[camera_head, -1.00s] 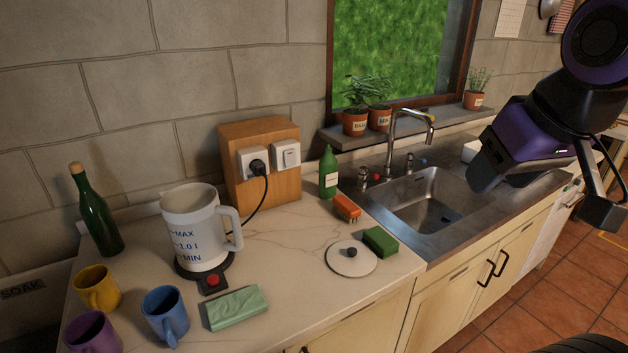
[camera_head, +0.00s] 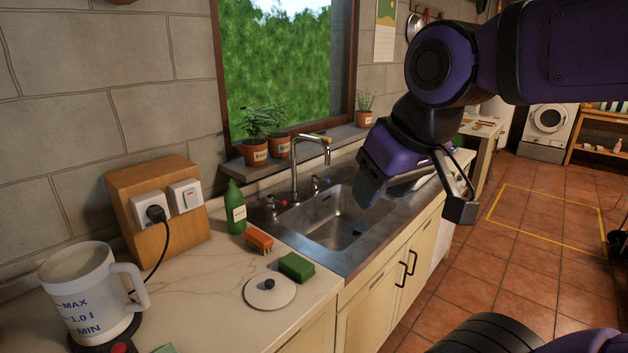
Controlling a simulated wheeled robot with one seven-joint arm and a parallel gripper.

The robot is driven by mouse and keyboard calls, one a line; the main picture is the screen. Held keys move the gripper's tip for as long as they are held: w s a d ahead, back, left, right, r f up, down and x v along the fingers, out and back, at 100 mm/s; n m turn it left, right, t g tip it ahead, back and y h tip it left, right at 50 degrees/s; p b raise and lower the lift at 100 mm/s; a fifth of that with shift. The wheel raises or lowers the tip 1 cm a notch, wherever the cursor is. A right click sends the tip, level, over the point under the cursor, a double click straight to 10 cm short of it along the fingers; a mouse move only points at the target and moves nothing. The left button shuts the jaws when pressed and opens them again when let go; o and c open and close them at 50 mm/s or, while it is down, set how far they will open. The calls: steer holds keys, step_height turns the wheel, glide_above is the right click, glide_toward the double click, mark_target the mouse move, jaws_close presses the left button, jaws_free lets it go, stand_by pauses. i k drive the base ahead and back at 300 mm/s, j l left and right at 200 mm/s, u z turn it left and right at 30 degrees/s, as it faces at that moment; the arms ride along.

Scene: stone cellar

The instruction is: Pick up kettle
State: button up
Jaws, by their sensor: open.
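The kettle (camera_head: 88,296) is a white jug with blue MAX, 1.0 l and MIN marks and a handle on its right side. It stands open-topped on a dark base with a red button (camera_head: 122,347) at the lower left, on the pale counter. A round white lid with a black knob (camera_head: 270,291) lies apart on the counter, to the kettle's right. My gripper (camera_head: 415,205) is open and empty above the right side of the sink, far to the right of the kettle.
A wooden block with a plugged-in socket and switch (camera_head: 160,208) stands behind the kettle. The tap (camera_head: 300,165) rises behind the sink. Tiled floor is open at right.

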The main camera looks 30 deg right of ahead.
mark_target(84, 281)
steer(key=i+l+u, duration=0.2)
steer(key=u, duration=0.2)
steer(key=i+l+u, duration=0.15)
steer(key=l+u, duration=0.25)
steer(key=i+l+u, duration=0.1)
steer(key=l+u, duration=0.15)
steer(key=u, duration=0.15)
